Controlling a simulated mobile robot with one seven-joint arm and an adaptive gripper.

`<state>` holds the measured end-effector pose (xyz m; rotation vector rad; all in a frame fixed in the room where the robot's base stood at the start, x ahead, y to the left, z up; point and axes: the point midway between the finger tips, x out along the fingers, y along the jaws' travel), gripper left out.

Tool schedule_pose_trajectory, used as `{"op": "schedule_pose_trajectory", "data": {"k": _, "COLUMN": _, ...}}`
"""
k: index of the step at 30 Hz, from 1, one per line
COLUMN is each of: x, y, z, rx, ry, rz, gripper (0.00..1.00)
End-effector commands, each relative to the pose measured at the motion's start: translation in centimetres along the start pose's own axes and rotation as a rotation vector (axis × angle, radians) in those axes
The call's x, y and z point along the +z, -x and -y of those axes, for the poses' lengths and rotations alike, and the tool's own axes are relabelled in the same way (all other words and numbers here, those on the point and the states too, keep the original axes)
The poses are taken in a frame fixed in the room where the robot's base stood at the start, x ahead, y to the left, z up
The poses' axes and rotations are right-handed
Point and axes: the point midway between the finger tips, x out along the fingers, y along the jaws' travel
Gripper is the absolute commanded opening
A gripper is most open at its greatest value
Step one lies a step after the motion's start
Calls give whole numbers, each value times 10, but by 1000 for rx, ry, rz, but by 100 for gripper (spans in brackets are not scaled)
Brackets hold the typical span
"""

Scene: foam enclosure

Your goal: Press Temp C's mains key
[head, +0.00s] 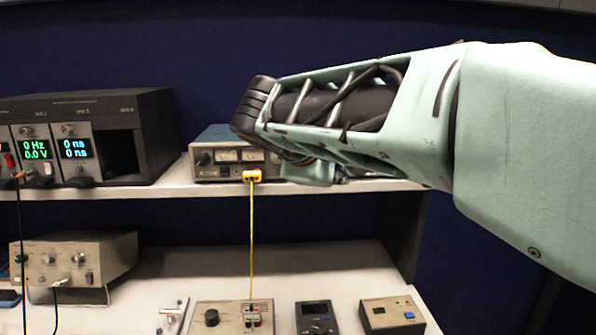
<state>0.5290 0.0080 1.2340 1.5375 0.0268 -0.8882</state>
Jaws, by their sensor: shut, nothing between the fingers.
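My gripper (255,112) reaches in from the right, its dark ridged fingers shut and empty. In this view it overlaps the upper right of a blue-grey meter unit (205,165) on the upper shelf; I cannot tell whether it touches it. No label reading Temp C is legible. Small units stand on the lower shelf, below my gripper and apart from it: a beige box with a small window and a blue key (409,315), and a dark box with a knob (305,310). I cannot tell which of these, if any, is Temp C.
A dark rack (150,135) with lit displays stands at the upper left. A yellow plug (251,176) trails a yellow lead down to a beige box (211,318). Another beige instrument (110,255) stands lower left. The lower shelf (300,270) is mostly bare behind the small boxes.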

Motion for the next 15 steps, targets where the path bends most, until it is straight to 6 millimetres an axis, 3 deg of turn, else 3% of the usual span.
{"op": "schedule_pose_trajectory", "data": {"k": 15, "x": 19, "y": 25, "z": 20, "rx": -1, "ry": 2, "rz": 2, "gripper": 0}}
